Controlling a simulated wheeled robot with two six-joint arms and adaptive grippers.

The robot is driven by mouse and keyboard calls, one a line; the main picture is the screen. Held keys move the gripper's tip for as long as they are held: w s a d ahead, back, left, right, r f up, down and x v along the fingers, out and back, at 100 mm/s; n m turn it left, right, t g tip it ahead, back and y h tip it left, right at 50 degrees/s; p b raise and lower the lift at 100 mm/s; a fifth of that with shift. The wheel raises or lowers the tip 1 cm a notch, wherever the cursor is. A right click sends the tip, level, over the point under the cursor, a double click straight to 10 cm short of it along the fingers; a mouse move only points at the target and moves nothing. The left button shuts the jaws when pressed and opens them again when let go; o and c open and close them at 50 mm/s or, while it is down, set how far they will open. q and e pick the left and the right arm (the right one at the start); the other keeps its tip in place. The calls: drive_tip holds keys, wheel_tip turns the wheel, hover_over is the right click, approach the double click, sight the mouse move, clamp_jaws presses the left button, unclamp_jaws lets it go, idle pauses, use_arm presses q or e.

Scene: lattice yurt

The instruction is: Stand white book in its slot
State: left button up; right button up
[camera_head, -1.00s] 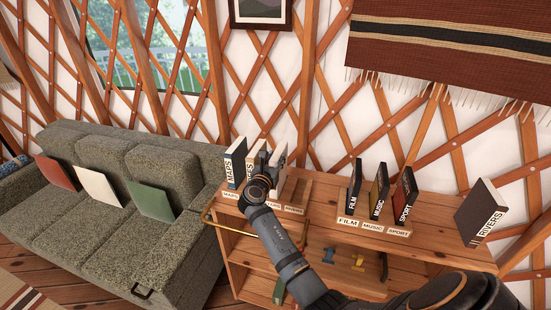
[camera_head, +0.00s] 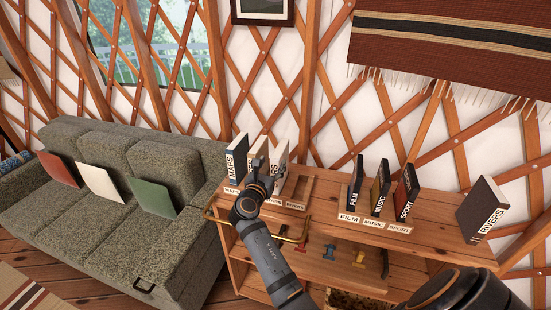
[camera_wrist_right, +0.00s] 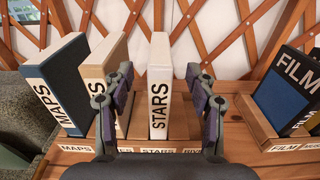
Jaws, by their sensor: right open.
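The white book (camera_wrist_right: 159,95), marked STARS, stands upright in the left rack, behind the STARS label. In the head view the white book (camera_head: 281,163) is partly hidden by my right gripper (camera_head: 258,172). In the right wrist view my right gripper (camera_wrist_right: 159,74) is open, with one finger on each side of the white book and a visible gap to each. The left rack (camera_head: 308,184) also holds a dark MAPS book (camera_head: 237,158) and a cream book (camera_wrist_right: 104,85). Its RIVERS slot, at the right end, is empty. My left gripper is out of view.
A second rack (camera_head: 370,216) holds FILM, MUSIC and SPORT books to the right. A dark RIVERS book (camera_head: 482,209) stands alone at the shelf's right end. A brass rail (camera_head: 225,218) runs along the shelf front. A sofa (camera_head: 110,225) is at left.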

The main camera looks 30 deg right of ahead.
drive_tip(key=shift+v, duration=0.8)
